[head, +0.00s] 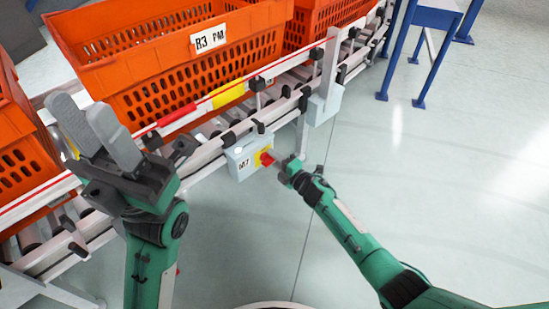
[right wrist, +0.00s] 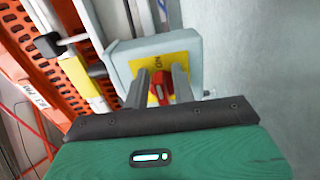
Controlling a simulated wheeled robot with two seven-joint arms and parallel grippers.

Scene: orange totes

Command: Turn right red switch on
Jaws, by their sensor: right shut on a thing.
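The red switch (head: 266,157) sits on a yellow plate on a grey box labelled M7 (head: 238,168), fixed to the conveyor's side rail. In the right wrist view the red switch (right wrist: 158,90) is between my two fingers, in front of the yellow plate (right wrist: 188,66) with black lettering partly hidden. My right gripper (head: 285,168) is at the box's right face, shut on the switch; it also shows in the right wrist view (right wrist: 160,78). The switch's exact turn position is hard to tell. My left gripper (head: 85,112) is raised at the left, open and empty, away from the switch.
An orange tote labelled R3 PM (head: 165,60) stands on the roller conveyor behind the box, with more orange totes beside it. A second grey box (head: 325,103) hangs further along the rail. A blue-legged table (head: 435,18) is at the top right. The floor at right is clear.

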